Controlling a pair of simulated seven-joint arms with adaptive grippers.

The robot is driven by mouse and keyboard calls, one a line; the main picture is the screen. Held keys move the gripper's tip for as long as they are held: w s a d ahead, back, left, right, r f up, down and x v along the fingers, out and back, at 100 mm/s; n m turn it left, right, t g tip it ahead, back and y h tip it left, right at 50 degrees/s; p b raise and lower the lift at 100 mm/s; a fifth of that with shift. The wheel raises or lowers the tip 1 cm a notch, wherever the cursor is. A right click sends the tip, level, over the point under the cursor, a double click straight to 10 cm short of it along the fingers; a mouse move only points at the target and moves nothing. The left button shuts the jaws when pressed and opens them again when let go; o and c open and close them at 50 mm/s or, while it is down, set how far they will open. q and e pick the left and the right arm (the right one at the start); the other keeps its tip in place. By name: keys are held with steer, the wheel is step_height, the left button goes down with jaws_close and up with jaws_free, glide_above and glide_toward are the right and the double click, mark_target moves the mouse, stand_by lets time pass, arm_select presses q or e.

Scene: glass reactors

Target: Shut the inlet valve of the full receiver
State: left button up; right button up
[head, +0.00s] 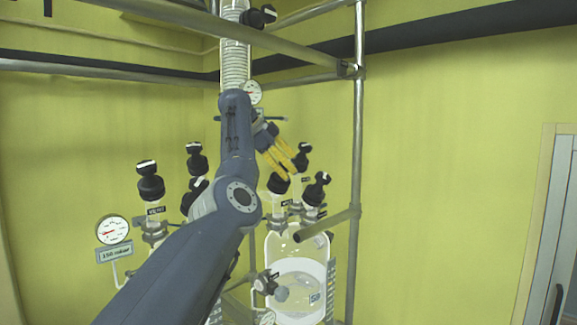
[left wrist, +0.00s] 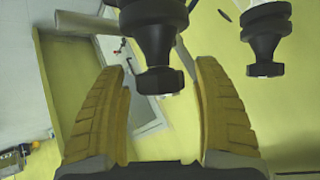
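A glass receiver (head: 283,248) hangs at the lower middle in the head view, with pale contents inside and black valve knobs on top. One knob (head: 278,183) is just below my left gripper (head: 285,160), another (head: 302,157) is beside the fingers, and a third (head: 317,188) is to the right. A second glass receiver stands left, mostly hidden behind my arm, so its fill cannot be seen. My left gripper's yellow fingers are apart. In the left wrist view a black knob (left wrist: 158,50) shows between the fingers; contact cannot be told. My right gripper is out of view.
Metal frame tubes (head: 358,130) stand right of the receiver, with a stub tube (head: 327,224) crossing in front of it. More black knobs (head: 150,183) and a gauge (head: 113,230) are left. A coiled condenser (head: 235,60) rises above. The right wall side is clear.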

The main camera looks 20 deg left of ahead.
arm_select(q)
steer(key=shift+s+a+r, duration=0.3)
steer(key=shift+a+r, duration=0.05)
steer(key=shift+r, duration=0.2)
steer(key=s+a, duration=0.8)
steer(key=shift+s, duration=0.3)
steer(key=shift+a+f, duration=0.1)
steer(key=shift+f, duration=0.05)
